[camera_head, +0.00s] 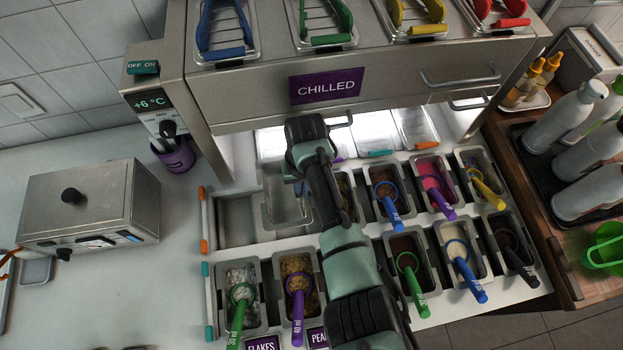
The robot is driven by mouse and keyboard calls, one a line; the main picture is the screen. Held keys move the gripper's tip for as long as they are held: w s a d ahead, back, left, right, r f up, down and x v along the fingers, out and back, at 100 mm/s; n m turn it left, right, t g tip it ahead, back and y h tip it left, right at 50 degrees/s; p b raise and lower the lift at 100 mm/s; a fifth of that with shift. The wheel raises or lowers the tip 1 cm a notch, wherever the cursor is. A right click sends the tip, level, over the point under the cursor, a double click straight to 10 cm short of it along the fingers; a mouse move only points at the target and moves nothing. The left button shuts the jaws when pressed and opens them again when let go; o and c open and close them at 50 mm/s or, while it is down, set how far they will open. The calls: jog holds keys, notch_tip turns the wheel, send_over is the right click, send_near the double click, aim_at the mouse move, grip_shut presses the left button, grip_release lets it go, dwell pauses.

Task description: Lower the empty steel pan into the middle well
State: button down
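The empty steel pan (279,204) is at the left of the back row of wells, with its right side hidden by my arm. A bare open well section (236,221) lies left of it. I cannot tell whether the pan is seated or held just above its opening. My gripper (299,186) points down at the pan's right part. Its fingertips are small and dark and mostly covered by my wrist, so I cannot tell whether they are shut on the rim. My arm also covers the middle of the front row.
Filled topping pans with coloured scoops, such as a pink one (433,181) and a flakes one (243,309), surround the arm. The chilled cabinet (245,99) overhangs the back. A steel box (90,205) stands on the left counter. Bottles (589,148) stand at right.

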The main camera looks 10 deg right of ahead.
jog(key=shift+a+f+b, duration=0.1)
jog(key=shift+f+b, duration=2.5)
jog(key=shift+f, duration=0.1)
jog(key=shift+f+b, duration=0.55)
jog(key=shift+f, duration=0.2)
jog(key=shift+f+b, duration=0.95)
jog(key=shift+f, duration=0.55)
jog(key=shift+f, duration=0.35)
jog(key=shift+f+b, duration=0.25)
jog(key=shift+b, duration=0.2)
jog(key=c, duration=0.6)
grip_release()
jog(key=shift+r, duration=0.1)
